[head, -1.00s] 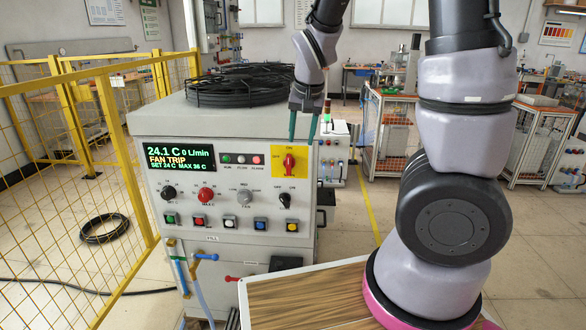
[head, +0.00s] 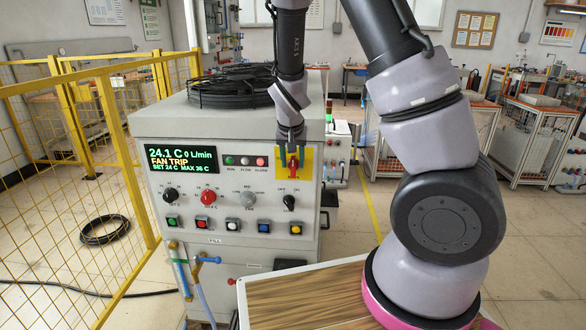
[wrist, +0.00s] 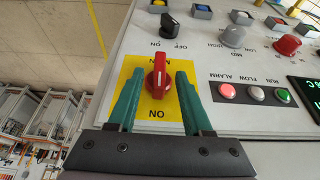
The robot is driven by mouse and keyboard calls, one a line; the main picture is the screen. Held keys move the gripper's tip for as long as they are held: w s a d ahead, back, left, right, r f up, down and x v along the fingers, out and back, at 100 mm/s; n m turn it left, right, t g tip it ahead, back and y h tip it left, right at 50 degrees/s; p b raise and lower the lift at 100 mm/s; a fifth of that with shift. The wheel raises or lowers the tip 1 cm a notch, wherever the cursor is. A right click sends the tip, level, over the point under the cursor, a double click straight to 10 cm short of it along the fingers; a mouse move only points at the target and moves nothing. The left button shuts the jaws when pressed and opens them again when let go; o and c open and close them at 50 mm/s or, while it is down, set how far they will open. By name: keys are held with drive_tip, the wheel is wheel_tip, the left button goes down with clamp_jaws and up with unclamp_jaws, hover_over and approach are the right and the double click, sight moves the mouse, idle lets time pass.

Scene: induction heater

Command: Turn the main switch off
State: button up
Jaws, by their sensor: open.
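The main switch is a red rotary handle (head: 293,168) on a yellow plate (head: 307,166) at the upper right of the cabinet's front panel. In the wrist view, which is turned upside down, the red handle (wrist: 158,78) stands nearly upright in line with the ON label on the yellow plate (wrist: 168,117). My gripper (head: 293,160) is in front of the switch. In the wrist view, the green fingers of my gripper (wrist: 158,76) are open, one on each side of the handle, with visible gaps.
A display (head: 182,159) reads FAN TRIP. Several knobs, coloured buttons and three lamps (head: 245,161) share the panel close to the switch. A black cable coil (head: 230,88) lies on the cabinet top. A yellow mesh fence (head: 75,190) stands left, and a wooden-topped surface (head: 300,300) in front.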

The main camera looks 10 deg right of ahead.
sight(293, 161)
drive_tip(key=shift+x, duration=1.6)
clamp_jaws()
